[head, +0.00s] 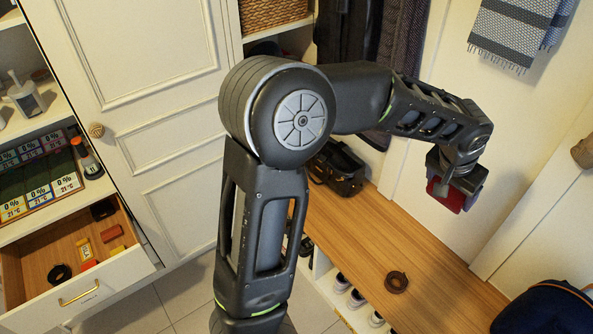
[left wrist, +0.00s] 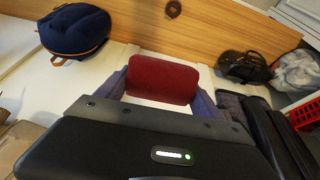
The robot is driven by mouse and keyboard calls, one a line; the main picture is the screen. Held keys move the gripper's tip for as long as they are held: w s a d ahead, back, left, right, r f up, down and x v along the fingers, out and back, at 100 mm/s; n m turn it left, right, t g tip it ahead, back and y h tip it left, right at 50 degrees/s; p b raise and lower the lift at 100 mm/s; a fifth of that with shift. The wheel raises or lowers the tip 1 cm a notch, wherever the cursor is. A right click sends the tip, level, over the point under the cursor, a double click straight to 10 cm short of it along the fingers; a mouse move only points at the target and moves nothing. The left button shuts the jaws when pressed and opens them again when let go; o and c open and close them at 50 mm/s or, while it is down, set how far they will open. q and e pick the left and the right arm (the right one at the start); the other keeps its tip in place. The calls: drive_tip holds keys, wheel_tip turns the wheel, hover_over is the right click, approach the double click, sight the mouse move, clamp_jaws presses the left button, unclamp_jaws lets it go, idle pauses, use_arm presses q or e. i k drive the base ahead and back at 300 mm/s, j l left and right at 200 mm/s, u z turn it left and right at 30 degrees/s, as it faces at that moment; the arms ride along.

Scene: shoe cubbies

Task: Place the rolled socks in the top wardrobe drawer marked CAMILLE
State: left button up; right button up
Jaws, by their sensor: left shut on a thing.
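My left gripper (head: 452,195) is at the right of the head view, above the wooden bench top, shut on a dark red roll, the rolled socks (head: 447,194). In the left wrist view the rolled socks (left wrist: 162,80) sit crosswise between the two fingers. An open white drawer (head: 105,279) with a brass handle is at the lower left of the head view, far from this gripper. It holds a black ring and several small red, orange and yellow items. I cannot read any name on its front. My right gripper is not in view.
The wooden bench (head: 352,227) carries a black bag (head: 338,168) and a brown ring (head: 396,282). A dark blue bag (head: 545,308) is at the lower right. A closed panelled door (head: 150,110) stands beside the drawer. Shelves with colored cards (head: 38,182) are above it.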

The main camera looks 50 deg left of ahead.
sight(57, 261)
drive_tip(key=j+u, duration=0.6)
drive_tip(key=u, duration=0.2)
drive_tip(key=j+u, duration=0.4)
drive_tip(key=i+j+u, duration=0.15)
drive_tip(key=u, duration=0.25)
drive_tip(key=i+j+u, duration=0.15)
drive_tip(key=u, duration=0.25)
